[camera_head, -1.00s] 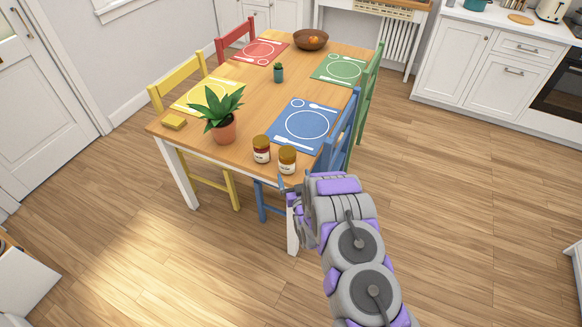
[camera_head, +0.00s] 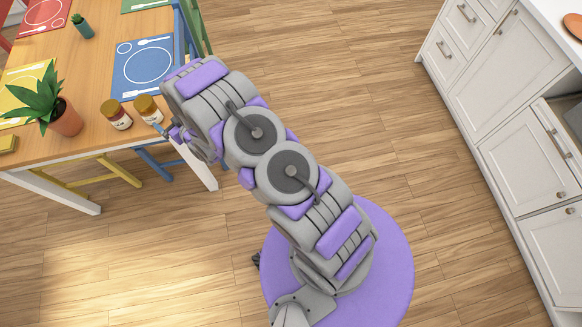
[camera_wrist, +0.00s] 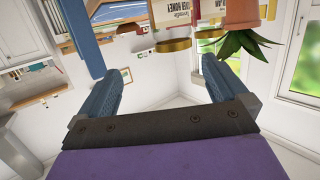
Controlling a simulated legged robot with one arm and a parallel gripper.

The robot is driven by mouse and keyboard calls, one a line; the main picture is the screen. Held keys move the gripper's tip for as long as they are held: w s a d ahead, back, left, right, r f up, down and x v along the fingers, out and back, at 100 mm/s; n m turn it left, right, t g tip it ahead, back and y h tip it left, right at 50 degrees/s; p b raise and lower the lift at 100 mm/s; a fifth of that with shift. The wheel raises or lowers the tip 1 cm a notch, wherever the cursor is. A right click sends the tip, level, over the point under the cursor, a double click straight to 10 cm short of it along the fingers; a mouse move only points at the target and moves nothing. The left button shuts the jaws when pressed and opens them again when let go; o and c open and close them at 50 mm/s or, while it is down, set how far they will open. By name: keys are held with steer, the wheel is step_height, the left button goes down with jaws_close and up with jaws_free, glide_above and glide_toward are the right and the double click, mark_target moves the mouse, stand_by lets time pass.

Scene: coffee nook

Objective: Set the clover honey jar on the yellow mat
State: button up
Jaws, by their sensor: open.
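The clover honey jar (camera_head: 150,110) stands upright on the wooden table near its front right corner, with a gold-brown lid and pale label. In the upside-down wrist view, the honey jar (camera_wrist: 172,18) is ahead, between the lines of my fingers, with part of its "HONEY" label readable. My gripper (camera_wrist: 160,70) is open and empty, short of the jar. In the head view my gripper (camera_head: 178,133) is just right of the jar, mostly hidden by my arm. The yellow mat (camera_head: 22,72) lies at the table's left, partly covered by plant leaves and cut by the picture edge.
A jam jar (camera_head: 117,116) stands close left of the honey jar. A potted plant (camera_head: 65,118) stands between the jars and yellow mat. A blue mat (camera_head: 150,60) lies behind the jars, beside a blue chair (camera_head: 188,30). A yellow sponge-like block (camera_head: 8,144) is at left.

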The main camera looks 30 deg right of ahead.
steer(key=s+d+r+m+g+h, duration=0.1)
steer(key=s+d+r+g+h, duration=0.1)
steer(key=s+d+r+g, duration=0.45)
steer(key=s+d+r+g+h, duration=0.2)
steer(key=s+d+r, duration=0.2)
steer(key=s+r, duration=0.5)
steer(key=s+d+r+g, duration=0.2)
steer(key=s+r, duration=0.2)
steer(key=s, duration=0.7)
steer(key=s+d+r+m+g, duration=0.1)
steer(key=s+r, duration=0.4)
steer(key=s, duration=0.6)
steer(key=s+d+r+m+g, duration=0.1)
steer(key=s+d+r+g, duration=0.2)
steer(key=s, duration=0.9)
steer(key=shift+d+r+g+h, duration=0.15)
steer(key=shift+r+g+h, duration=0.15)
steer(key=shift+r+g, duration=0.75)
steer(key=shift+f+m, duration=0.15)
steer(key=shift+m, duration=0.15)
